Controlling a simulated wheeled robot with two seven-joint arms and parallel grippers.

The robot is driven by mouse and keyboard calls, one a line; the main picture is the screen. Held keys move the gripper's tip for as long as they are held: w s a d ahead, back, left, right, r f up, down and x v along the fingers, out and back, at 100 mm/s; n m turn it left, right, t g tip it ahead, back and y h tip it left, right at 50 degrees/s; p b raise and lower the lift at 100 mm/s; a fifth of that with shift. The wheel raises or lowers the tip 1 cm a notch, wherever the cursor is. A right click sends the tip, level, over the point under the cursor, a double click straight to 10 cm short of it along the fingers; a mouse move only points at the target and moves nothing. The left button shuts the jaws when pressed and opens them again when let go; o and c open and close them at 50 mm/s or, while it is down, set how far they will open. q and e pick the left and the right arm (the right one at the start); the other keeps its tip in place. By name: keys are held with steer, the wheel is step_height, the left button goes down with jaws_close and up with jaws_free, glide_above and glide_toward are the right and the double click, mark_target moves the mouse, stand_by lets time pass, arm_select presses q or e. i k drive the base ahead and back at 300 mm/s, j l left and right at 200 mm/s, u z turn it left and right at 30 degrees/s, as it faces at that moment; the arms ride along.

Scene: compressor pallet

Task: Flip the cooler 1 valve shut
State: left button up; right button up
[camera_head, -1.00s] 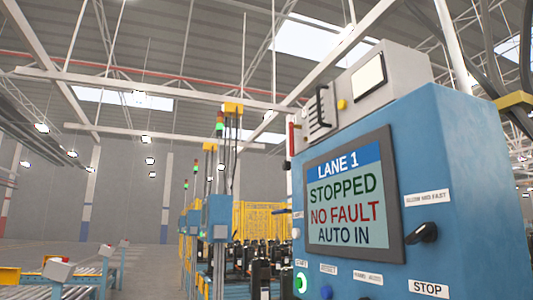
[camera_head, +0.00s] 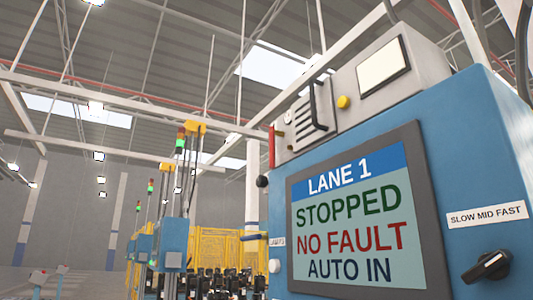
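Nothing in view is labelled as the cooler 1 valve, and I cannot tell which part it is. A red upright bar (camera_head: 271,146) stands at the left edge of the grey box on top of the blue cabinet. A small blue lever-like part (camera_head: 252,237) sticks out to the left of the cabinet, lying nearly level. A round black knob (camera_head: 262,181) shows at the cabinet's left edge. Neither of my grippers is in view.
The blue cabinet (camera_head: 470,150) fills the right side close by. Its screen (camera_head: 358,215) reads LANE 1 STOPPED, NO FAULT, AUTO IN. A black selector (camera_head: 487,267) sits under a SLOW MID FAST label. Yellow fencing (camera_head: 215,247) and dark machinery stand behind on the left.

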mark_target(272, 132)
steer(key=i+j+z, duration=0.3)
steer(key=j, duration=0.5)
steer(key=j+z, duration=0.3)
steer(key=j, duration=0.5)
steer(key=i+j+z, duration=0.1)
steer(key=j+z, duration=0.15)
steer(key=j, duration=0.65)
